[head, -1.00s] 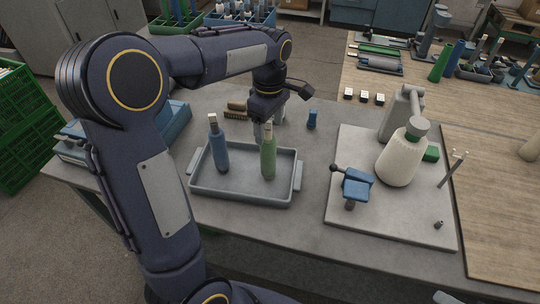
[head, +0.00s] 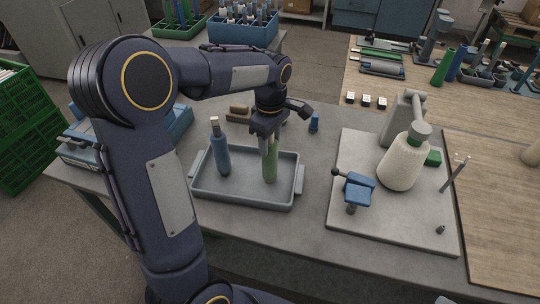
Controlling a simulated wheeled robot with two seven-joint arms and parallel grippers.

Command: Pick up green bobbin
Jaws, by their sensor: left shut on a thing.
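The green bobbin (head: 270,166) stands upright in the right half of the grey tray (head: 243,201). My left gripper (head: 270,143) is right over it, pointing down, and is shut on its top end, which the fingers hide. The bobbin's lower end appears to be still at the tray floor. A blue bobbin (head: 221,152) with a pale tip stands upright in the tray to the left of the green one, apart from it. My right gripper is not in view.
To the right is a grey plate (head: 395,226) with a cream yarn cone (head: 404,165) and a blue clamp-like part (head: 358,189). Bare table separates tray and plate.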

